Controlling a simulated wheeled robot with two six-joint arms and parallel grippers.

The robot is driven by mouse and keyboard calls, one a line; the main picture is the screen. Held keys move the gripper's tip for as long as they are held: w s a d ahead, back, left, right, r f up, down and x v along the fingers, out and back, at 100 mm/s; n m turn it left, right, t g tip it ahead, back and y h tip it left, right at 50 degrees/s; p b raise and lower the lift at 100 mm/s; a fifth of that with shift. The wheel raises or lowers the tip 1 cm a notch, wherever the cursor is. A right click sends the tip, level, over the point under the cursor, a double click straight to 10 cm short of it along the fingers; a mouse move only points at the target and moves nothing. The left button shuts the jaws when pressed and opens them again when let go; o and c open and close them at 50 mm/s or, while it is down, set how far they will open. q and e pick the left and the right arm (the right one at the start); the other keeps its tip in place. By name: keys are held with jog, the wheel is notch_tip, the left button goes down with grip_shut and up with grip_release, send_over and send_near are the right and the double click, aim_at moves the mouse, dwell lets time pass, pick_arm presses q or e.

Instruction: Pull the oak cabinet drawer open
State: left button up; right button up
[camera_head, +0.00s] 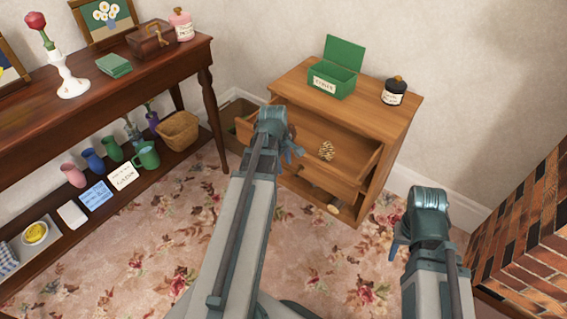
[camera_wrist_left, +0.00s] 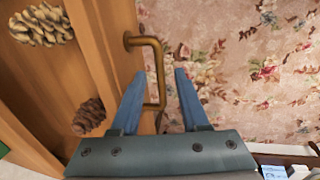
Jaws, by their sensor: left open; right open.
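The oak cabinet (camera_head: 395,112) stands against the back wall. Its drawer (camera_head: 335,181) stands out from the body, with its inside showing and a pine cone (camera_head: 326,151) in it. In the left wrist view, a brass handle (camera_wrist_left: 159,72) sticks out from the wooden drawer front (camera_wrist_left: 110,45). My left gripper (camera_wrist_left: 160,73) is open, and the handle's bar shows between its two fingers, with no clear grip on it. In the head view this gripper (camera_head: 288,150) is at the drawer front and hides part of it. My right gripper (camera_head: 398,245) is open and empty, right of the cabinet.
A green box (camera_head: 335,85) with its lid up and a dark jar (camera_head: 394,91) stand on the cabinet. A dark wooden side table (camera_head: 110,95) with a lower shelf is at left. A brick fireplace (camera_head: 525,230) is at right. Flowered carpet (camera_head: 155,245) lies clear in front.

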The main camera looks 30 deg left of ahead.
pick_arm(q)
jog(key=shift+r, duration=0.15)
notch_tip(320, 180, up, 13)
jog(key=s+p, duration=0.2)
jog(key=p, duration=1.1)
jog(key=shift+s+r+p, duration=0.15)
jog(key=shift+s+p, duration=0.15)
jog(key=shift+s, duration=0.05)
jog(key=s+d+m+g+y, duration=0.1)
jog(key=s+d+m, duration=0.3)
jog(key=d+m, duration=0.95)
jog(key=s+d+m+g+y, duration=0.15)
jog(key=s+d+m, duration=0.45)
jog(key=d, duration=1.2)
notch_tip(320, 180, up, 18)
jog(key=w+m+h+p, duration=0.1)
jog(key=w+p, duration=0.1)
jog(key=p, duration=1.6)
jog(key=shift+w+a+f, duration=0.2)
jog(key=shift+w+a, duration=0.15)
jog(key=shift+a, duration=0.1)
